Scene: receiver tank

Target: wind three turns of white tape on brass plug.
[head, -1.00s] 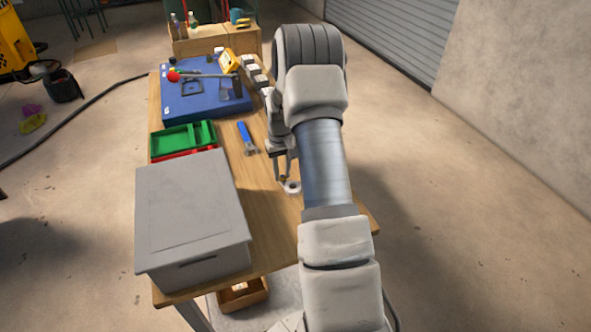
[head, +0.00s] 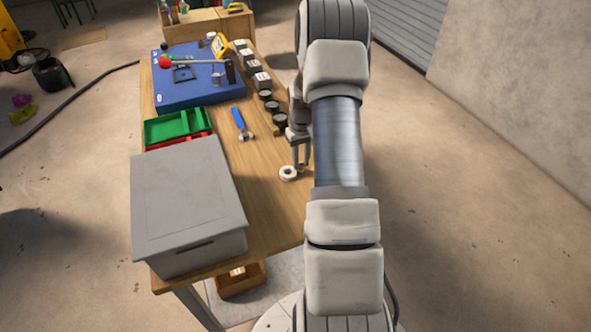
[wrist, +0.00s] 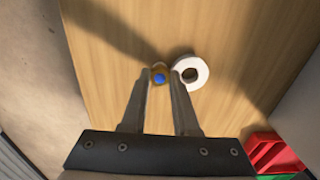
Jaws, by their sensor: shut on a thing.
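A small brass plug (wrist: 157,69) with a blue spot on its end shows between my fingertips in the wrist view. My gripper (wrist: 161,80) is shut on it, one finger on each side. In the head view my gripper (head: 301,168) is low over the table's right edge. The white tape roll (wrist: 202,76) lies flat just right of the right fingertip, which overlaps its rim in the picture; I cannot tell if they touch. In the head view the roll (head: 288,173) is just left of my gripper. I cannot make out any tape on the plug.
A grey lidded box (head: 186,200) fills the near left of the wooden table (head: 258,195). Behind it are green (head: 176,128) and red trays. A blue-handled wrench (head: 241,124) lies mid-table. Several dark round parts line the right edge.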

